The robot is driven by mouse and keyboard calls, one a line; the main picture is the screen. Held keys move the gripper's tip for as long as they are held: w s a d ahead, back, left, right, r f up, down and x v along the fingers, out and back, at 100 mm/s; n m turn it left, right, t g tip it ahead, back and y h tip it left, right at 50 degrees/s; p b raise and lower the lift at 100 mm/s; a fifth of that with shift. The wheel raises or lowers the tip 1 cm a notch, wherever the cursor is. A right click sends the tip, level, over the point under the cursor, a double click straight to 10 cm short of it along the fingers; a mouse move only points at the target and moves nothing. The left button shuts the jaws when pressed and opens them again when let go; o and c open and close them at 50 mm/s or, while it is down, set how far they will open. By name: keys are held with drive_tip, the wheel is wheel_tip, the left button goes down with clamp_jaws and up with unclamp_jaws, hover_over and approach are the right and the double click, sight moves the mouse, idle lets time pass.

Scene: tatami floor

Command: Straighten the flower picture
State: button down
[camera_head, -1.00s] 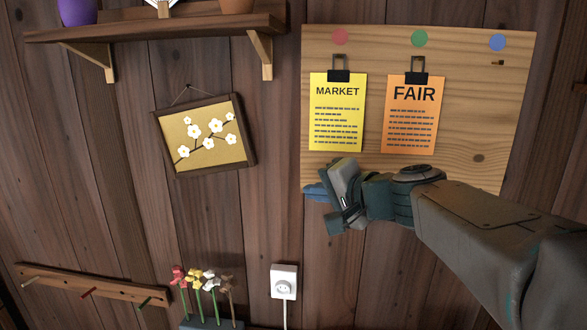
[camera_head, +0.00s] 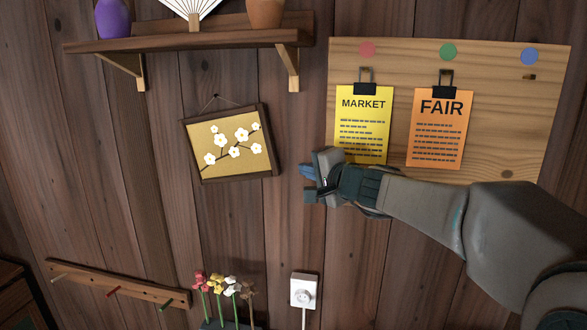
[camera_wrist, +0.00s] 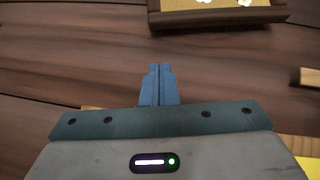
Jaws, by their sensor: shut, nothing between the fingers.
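The flower picture (camera_head: 222,165) hangs on the wooden wall from a cord on a nail. It has a dark frame and white blossoms on a gold ground. It hangs tilted, its right side higher than its left in the head view. My gripper (camera_head: 306,172) is to the right of the picture, apart from it, with its blue fingertips pointing left towards the frame. In the wrist view the blue fingers (camera_wrist: 158,84) are together and empty. Part of the picture's frame (camera_wrist: 220,17) shows beyond them at the top.
A shelf (camera_head: 190,42) with a purple vase (camera_head: 113,19), a fan (camera_head: 194,8) and a pot (camera_head: 265,13) is above the picture. A notice board (camera_head: 505,120) with yellow and orange sheets is at right. Pegs (camera_head: 118,284), flowers (camera_head: 225,290) and a plugged socket (camera_head: 304,290) are below.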

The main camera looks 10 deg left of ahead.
sight(283, 182)
drive_tip(key=shift+w+a+f, duration=0.1)
drive_tip(key=shift+a+f, duration=0.15)
drive_tip(key=shift+a, duration=0.75)
drive_tip(key=shift+a+f, duration=0.2)
drive_tip(key=shift+a, duration=0.8)
drive_tip(key=b, duration=0.1)
drive_tip(key=f+b, duration=0.1)
drive_tip(key=shift+a+f+y+b, duration=0.15)
drive_tip(key=shift+a+y+b, duration=0.15)
drive_tip(key=shift+b, duration=0.1)
drive_tip(key=a+f+b, duration=0.1)
drive_tip(key=b, duration=0.3)
drive_tip(key=shift+a+m+t, duration=0.1)
drive_tip(key=shift+m+t, duration=0.2)
drive_tip(key=shift+m, duration=0.1)
drive_tip(key=b, duration=0.2)
drive_tip(key=a+f+b, duration=0.1)
drive_tip(key=b, duration=0.2)
drive_tip(key=shift+a+f+m+y, duration=0.1)
drive_tip(key=shift+a+m+y, duration=0.2)
drive_tip(key=shift+y, duration=0.1)
drive_tip(key=shift+a+t+b, duration=0.15)
drive_tip(key=shift+t+b, duration=0.15)
drive_tip(key=shift+b, duration=0.4)
